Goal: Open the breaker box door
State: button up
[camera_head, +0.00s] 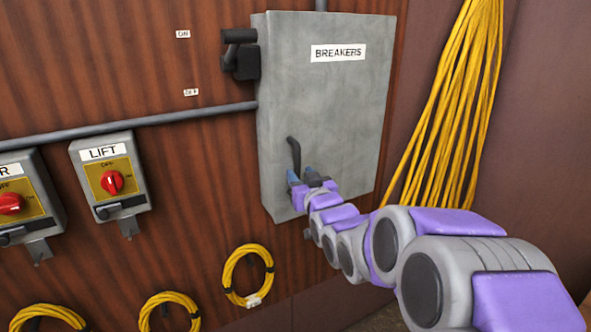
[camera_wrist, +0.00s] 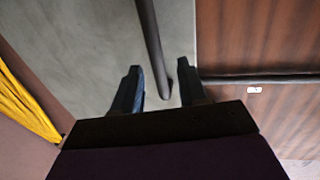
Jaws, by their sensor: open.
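The grey breaker box (camera_head: 322,110) is mounted on the wood wall, labelled BREAKERS, and its door looks closed. A dark door handle (camera_head: 295,153) stands on the lower left of its front. My gripper (camera_head: 300,174) is at the lower end of this handle. In the wrist view the gripper (camera_wrist: 159,72) has its two fingers apart, with the dark handle (camera_wrist: 151,38) running down into the gap between them. The handle's tip lies between the fingers, nearer the right one. I see a gap on both sides, so the fingers are not closed on it.
A black ON/OFF lever switch (camera_head: 240,54) sits at the box's upper left side. A conduit (camera_head: 130,124) meets the left side. The LIFT switch box (camera_head: 112,177) is further left. Yellow cables (camera_head: 455,110) hang at right, and a coiled cable (camera_head: 248,277) hangs below.

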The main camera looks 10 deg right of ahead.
aim_at(298, 170)
jog(key=w, duration=0.3)
jog(key=shift+w+f, duration=0.1)
jog(key=shift+w, duration=0.25)
jog(key=shift+w+a, duration=0.15)
jog(key=shift+w, duration=0.5)
grip_shut()
